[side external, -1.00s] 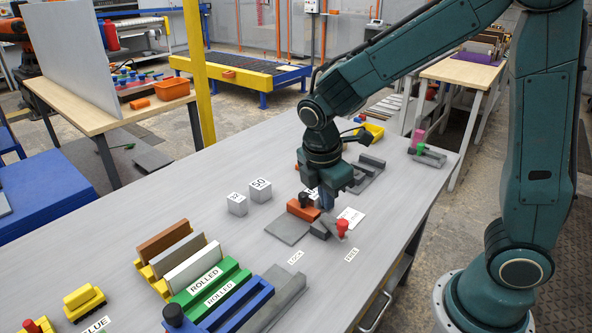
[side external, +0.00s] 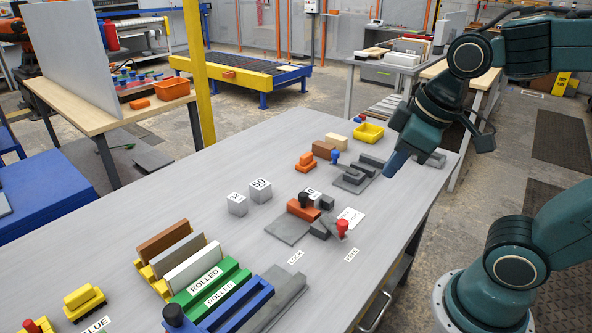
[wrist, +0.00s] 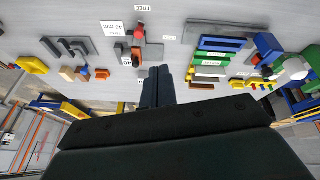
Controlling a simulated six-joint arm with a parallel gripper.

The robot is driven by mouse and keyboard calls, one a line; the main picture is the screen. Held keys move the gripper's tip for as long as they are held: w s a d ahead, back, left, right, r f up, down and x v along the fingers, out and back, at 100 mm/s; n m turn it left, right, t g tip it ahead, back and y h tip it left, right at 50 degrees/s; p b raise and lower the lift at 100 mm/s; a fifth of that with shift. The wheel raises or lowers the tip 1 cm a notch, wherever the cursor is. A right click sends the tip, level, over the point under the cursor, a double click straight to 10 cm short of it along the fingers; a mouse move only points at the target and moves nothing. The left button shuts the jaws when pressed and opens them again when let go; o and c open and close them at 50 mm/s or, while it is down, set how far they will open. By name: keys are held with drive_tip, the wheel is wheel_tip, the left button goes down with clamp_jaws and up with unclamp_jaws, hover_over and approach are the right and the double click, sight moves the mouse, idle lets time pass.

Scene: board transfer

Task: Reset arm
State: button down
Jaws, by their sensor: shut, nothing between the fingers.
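My gripper (side external: 396,164) is shut and empty. It hangs in the air over the right edge of the grey table (side external: 120,215), with its blue-grey fingers pointing down and left. In the wrist view the closed fingers (wrist: 157,80) show above the dark gripper body, with the table beyond them. No object touches the fingers. A clamp fixture with an orange block (side external: 302,211) and a red knob (side external: 342,225) stands on the table, apart from my gripper, near the LOCK and FREE labels.
Labelled cubes (side external: 261,189) stand mid-table. Coloured boards in a rack (side external: 195,270) are at the front left. Open floor lies right of the table.

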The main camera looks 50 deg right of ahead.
drive_tip(key=shift+s+r+m+t, duration=0.3)
drive_tip(key=shift+s+m, duration=0.45)
drive_tip(key=shift+s, duration=0.15)
drive_tip(key=shift+s+r+m+t, duration=0.2)
drive_tip(key=shift+s+m+t, duration=0.1)
drive_tip(key=shift+s+m, duration=0.55)
